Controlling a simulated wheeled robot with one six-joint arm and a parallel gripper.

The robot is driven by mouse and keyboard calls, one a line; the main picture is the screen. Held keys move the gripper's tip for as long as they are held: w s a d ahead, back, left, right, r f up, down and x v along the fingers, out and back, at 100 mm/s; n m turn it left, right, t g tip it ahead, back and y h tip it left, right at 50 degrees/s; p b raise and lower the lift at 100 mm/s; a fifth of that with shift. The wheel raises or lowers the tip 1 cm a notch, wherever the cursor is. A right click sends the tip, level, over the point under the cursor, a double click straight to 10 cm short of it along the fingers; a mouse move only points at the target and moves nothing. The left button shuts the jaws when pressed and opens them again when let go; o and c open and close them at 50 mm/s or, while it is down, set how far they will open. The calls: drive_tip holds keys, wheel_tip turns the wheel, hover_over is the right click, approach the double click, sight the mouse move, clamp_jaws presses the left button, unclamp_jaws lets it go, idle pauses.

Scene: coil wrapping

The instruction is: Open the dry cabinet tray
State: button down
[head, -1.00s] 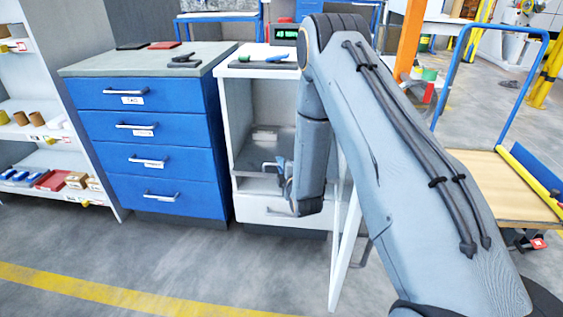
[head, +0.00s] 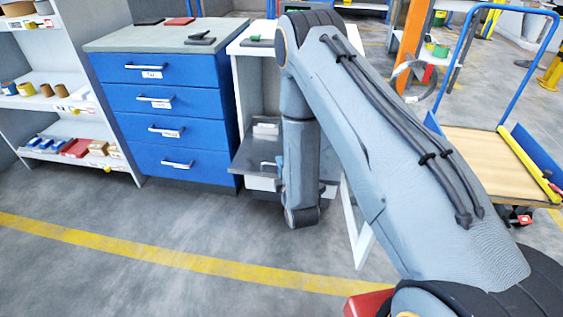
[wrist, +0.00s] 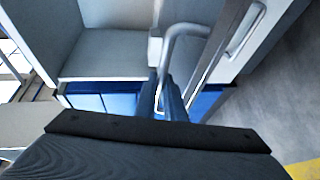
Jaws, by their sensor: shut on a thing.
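The dry cabinet (head: 246,105) is the white cabinet right of the blue drawer unit, with its interior open to view. Its grey tray (head: 252,152) sticks out of the front, past the face of the blue drawers. My gripper (head: 279,168) is at the tray's front, low beside my forearm, which hides much of the tray's right side. In the wrist view, the blue fingers (wrist: 170,98) are closed around the grey bar handle (wrist: 184,32). A small pale item (head: 266,130) shows inside the cabinet.
The white cabinet door (head: 357,225) stands open on the right, close to my arm. The blue drawer unit (head: 170,103) is directly left. Shelves (head: 62,103) stand farther left, and a cart (head: 490,155) is at right. The floor (head: 150,215) in front is clear.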

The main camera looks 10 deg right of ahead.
drive_tip(key=shift+s+d, duration=0.1)
drive_tip(key=shift+d, duration=0.1)
drive_tip(key=c, duration=2.1)
unclamp_jaws()
drive_tip(key=shift+a, duration=0.1)
drive_tip(key=s, duration=0.2)
drive_tip(key=s+r, duration=0.1)
drive_tip(key=s, duration=0.2)
drive_tip(key=s+p, duration=0.1)
drive_tip(key=s, duration=0.1)
drive_tip(key=shift+s+d+r, duration=0.15)
drive_tip(key=shift+s+d, duration=0.15)
